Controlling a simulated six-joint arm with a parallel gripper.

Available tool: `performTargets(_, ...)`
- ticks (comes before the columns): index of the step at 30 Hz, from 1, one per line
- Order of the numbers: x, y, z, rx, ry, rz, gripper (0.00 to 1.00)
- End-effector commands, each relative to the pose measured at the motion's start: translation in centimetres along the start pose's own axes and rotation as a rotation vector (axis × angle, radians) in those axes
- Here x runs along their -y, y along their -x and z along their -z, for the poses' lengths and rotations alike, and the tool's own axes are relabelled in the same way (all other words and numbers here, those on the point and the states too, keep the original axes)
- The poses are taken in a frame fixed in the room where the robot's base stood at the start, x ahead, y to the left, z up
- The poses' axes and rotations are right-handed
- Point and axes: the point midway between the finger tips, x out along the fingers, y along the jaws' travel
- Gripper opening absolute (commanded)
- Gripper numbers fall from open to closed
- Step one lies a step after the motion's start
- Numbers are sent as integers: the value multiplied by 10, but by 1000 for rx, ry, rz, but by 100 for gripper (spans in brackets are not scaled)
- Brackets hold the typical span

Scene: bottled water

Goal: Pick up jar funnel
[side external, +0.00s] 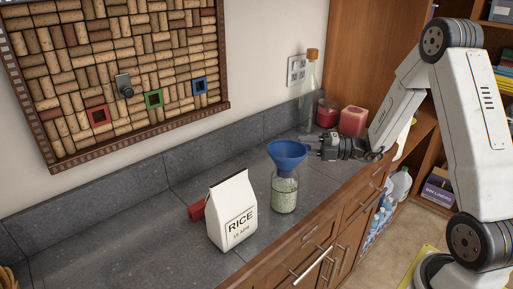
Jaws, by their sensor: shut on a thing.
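The blue jar funnel (287,152) sits at the mouth of a clear glass jar (285,192), wide cone up. The jar holds pale greenish-white grains and stands on the grey counter. My gripper (312,152) comes in from the right, level with the funnel, and is shut on the funnel's right side. The fingertips are small and partly hidden at the funnel's edge. I cannot tell whether the funnel's spout is still inside the jar's neck.
A white rice bag (232,212) stands left of the jar, with a red object (196,211) behind it. A tall corked bottle (309,95), a red jar (327,113) and a pink-red block (353,121) stand behind my gripper. The left counter (110,235) is mostly clear.

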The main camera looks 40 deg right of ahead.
Motion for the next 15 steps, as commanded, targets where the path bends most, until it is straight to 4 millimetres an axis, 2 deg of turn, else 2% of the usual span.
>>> performTargets(5, -4, 0, 2, -3, -5, 10, 0)
performTargets(12, -29, 0, 2, -1, 0, 5, 0)
performTargets(15, -39, 6, 8, 0, -1, 4, 0)
